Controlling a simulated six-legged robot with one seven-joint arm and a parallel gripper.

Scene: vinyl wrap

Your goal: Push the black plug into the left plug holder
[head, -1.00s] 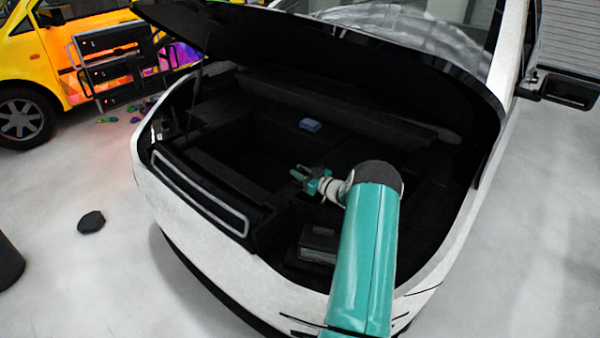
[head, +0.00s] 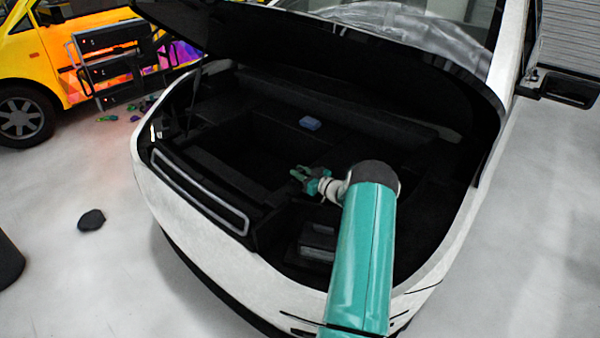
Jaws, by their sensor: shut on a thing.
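My gripper (head: 301,174) is teal and reaches over the dark open front compartment of a white vehicle (head: 215,262), its fingers pointing left. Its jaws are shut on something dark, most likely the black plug. The plug's outline is lost against the black interior, so I cannot tell its tilt or whether it touches anything. I cannot make out the left plug holder in the dark compartment.
A small blue object (head: 309,123) lies at the back of the compartment. A dark box (head: 318,242) sits near the front right. The raised hood (head: 330,60) hangs above. A black lump (head: 91,220) lies on the floor at left.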

